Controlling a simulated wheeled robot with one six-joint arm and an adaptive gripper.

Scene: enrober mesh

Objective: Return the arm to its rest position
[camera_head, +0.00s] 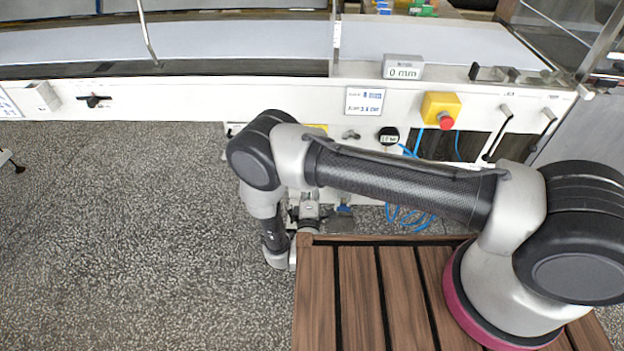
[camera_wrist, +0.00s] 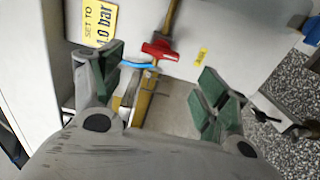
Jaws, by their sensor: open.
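My arm reaches out from its base on the wooden slatted top and bends down at the elbow, left of the slats, in the head view. My gripper (camera_wrist: 158,92) shows in the wrist view with its two green-padded fingers wide apart and nothing between them. A gap seems to lie between the fingers and the handle, but I cannot tell how large.
A white machine frame (camera_head: 220,97) runs across the back, with a yellow box with a red button (camera_head: 446,122) and a "0 mm" display (camera_head: 403,68). Blue hoses (camera_head: 409,218) hang below it. The speckled floor (camera_head: 120,240) at left is mostly clear.

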